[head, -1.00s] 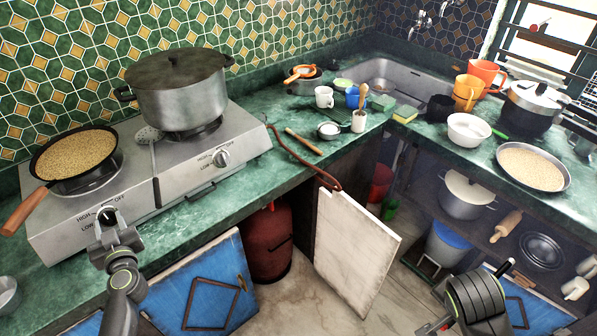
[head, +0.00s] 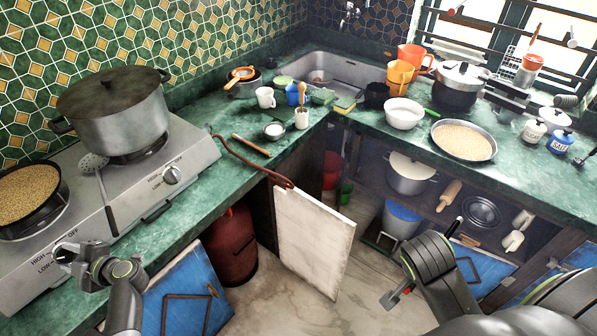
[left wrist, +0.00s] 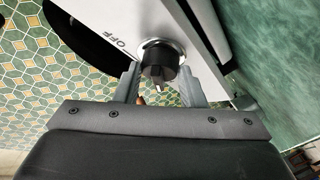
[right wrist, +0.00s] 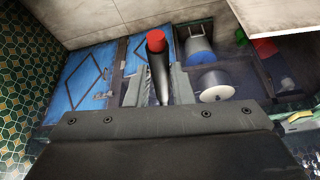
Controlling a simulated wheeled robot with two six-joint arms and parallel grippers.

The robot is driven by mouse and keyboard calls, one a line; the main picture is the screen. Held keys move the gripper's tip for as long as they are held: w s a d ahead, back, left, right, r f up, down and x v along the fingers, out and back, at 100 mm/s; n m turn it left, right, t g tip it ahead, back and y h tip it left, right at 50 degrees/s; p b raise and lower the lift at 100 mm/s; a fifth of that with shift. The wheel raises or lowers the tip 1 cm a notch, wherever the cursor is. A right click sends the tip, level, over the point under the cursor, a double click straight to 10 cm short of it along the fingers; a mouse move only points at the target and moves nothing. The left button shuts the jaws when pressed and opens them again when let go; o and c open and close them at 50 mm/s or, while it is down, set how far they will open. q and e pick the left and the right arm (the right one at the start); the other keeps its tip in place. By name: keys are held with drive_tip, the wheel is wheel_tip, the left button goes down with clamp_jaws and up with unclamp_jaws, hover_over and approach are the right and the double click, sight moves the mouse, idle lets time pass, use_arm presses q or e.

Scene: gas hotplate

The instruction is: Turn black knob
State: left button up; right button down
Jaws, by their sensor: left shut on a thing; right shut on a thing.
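The black knob (left wrist: 160,62) sits on the front panel of the gas hotplate (head: 196,152), below the left burner. My left gripper (head: 66,252) is at that panel, and its fingers (left wrist: 160,85) are shut on the knob, one on each side. In the head view the gripper mostly hides this knob. A second, silver-grey knob (head: 172,175) is on the right burner's panel. My right gripper (right wrist: 160,95) is shut on a black rod-like tool with a red end (right wrist: 158,62), away from the hotplate, above the floor at lower right in the head view.
A lidded pot (head: 118,115) stands on the right burner and a pan (head: 30,205) on the left. A ladle (head: 101,190) lies between them. A white cabinet door (head: 305,240) hangs open below the counter. A red gas cylinder (head: 232,245) stands under it.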

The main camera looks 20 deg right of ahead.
use_arm(q)
drive_tip(key=n+g, duration=0.1)
drive_tip(key=n, duration=0.1)
drive_tip(key=n+g, duration=0.1)
drive_tip(key=n, duration=0.1)
drive_tip(key=n+g+p, duration=0.1)
drive_tip(key=n, duration=0.1)
drive_tip(key=shift+w+d+r+g, duration=0.15)
drive_tip(key=shift+w+r+g, duration=0.05)
drive_tip(key=shift+w+g, duration=0.1)
use_arm(e)
drive_tip(key=shift+r, duration=0.65)
use_arm(q)
drive_tip(key=shift+n, duration=0.4)
drive_tip(key=o, duration=1)
